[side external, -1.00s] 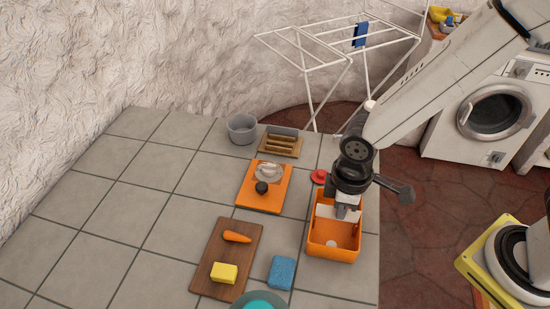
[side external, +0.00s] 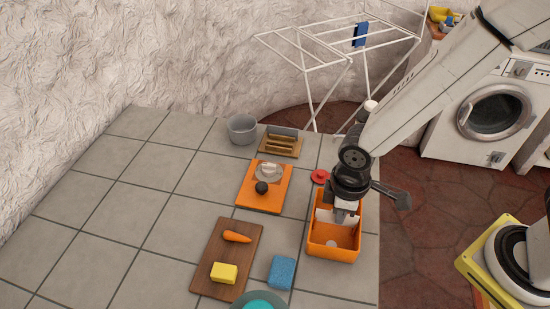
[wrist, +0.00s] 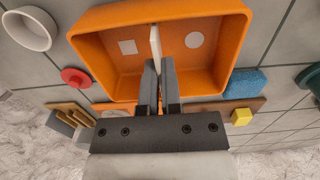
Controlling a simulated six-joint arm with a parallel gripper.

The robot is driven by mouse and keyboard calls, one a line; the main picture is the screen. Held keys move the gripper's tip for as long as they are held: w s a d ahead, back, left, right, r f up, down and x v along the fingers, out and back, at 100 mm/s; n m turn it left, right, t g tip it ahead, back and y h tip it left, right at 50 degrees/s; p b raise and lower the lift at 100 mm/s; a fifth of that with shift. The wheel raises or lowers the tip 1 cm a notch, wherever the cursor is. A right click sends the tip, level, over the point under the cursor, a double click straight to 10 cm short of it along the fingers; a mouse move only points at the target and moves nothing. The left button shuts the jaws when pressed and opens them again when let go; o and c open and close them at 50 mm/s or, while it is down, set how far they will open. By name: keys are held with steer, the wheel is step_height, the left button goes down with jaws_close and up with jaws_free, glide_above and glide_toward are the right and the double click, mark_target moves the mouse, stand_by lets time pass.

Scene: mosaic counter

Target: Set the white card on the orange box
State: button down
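The orange box (side external: 333,251) is open-topped and stands at the right edge of the tiled counter. In the wrist view its orange wall (wrist: 245,45) and its floor show, with a white square and a white round mark on the floor. My gripper (wrist: 158,75) points down over the box. It is shut on the white card (wrist: 155,42), which is seen edge-on between the fingers. In the side view the card (side external: 323,216) is upright, at the box opening; its lower edge and any contact with the box are unclear.
A red round piece (side external: 320,176) and an orange board (side external: 252,196) lie behind and left of the box. A blue sponge (side external: 282,272) and a brown board (side external: 212,276) with a carrot and yellow block lie to the left. Bare tiles are farther left.

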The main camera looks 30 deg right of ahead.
steer(key=shift+f, duration=0.95)
stand_by(2.2)
steer(key=c, duration=0.7)
jaws_free()
steer(key=shift+c, duration=0.2)
steer(key=shift+r, duration=3.5)
steer(key=shift+d, duration=0.1)
